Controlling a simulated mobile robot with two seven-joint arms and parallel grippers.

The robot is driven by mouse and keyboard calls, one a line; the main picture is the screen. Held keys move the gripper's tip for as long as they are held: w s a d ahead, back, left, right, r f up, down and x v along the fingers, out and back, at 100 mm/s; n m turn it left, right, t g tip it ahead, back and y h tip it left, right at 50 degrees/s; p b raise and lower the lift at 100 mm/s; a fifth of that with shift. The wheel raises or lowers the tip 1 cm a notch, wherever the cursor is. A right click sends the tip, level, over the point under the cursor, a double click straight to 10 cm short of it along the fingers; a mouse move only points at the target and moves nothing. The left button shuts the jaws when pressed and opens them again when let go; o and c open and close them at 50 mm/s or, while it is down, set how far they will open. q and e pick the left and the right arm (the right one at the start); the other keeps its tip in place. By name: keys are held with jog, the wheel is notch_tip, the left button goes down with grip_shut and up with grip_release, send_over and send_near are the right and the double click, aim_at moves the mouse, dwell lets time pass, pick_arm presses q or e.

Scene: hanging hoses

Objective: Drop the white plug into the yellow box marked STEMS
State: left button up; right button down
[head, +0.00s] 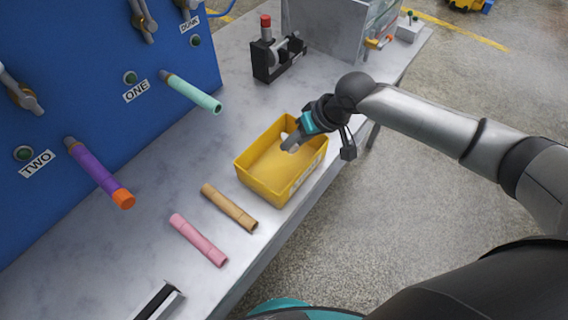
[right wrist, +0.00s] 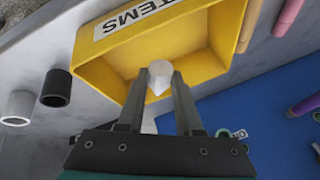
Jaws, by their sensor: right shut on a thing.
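The yellow box (head: 243,172) stands open on the grey bench in the head view. In the right wrist view the yellow box (right wrist: 225,30) carries a white label (right wrist: 135,17) reading "TEMS", its first letter cut off. My right gripper (head: 287,143) is over the box's far part in the head view. In the right wrist view my right gripper (right wrist: 160,78) is shut on the white plug (right wrist: 160,70), whose pale round end shows between the fingertips against the box. How far the plug is above the box floor I cannot tell.
Tan (head: 229,208) and pink (head: 198,240) tubes lie on the bench before the box. Purple (head: 95,170) and green (head: 191,93) hoses stick out from the blue panel (head: 60,90). A black clamp (head: 278,58) stands behind. Black (right wrist: 56,88) and white (right wrist: 18,106) round pieces are near the box.

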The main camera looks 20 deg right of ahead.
dwell(0.3)
jog(key=c, duration=0.5)
grip_release()
jog(key=shift+f, duration=0.1)
jog(key=p+v, duration=0.2)
jog(key=v, duration=1.3)
jog(key=shift+p, duration=0.35)
jog(key=shift+s+d, duration=0.1)
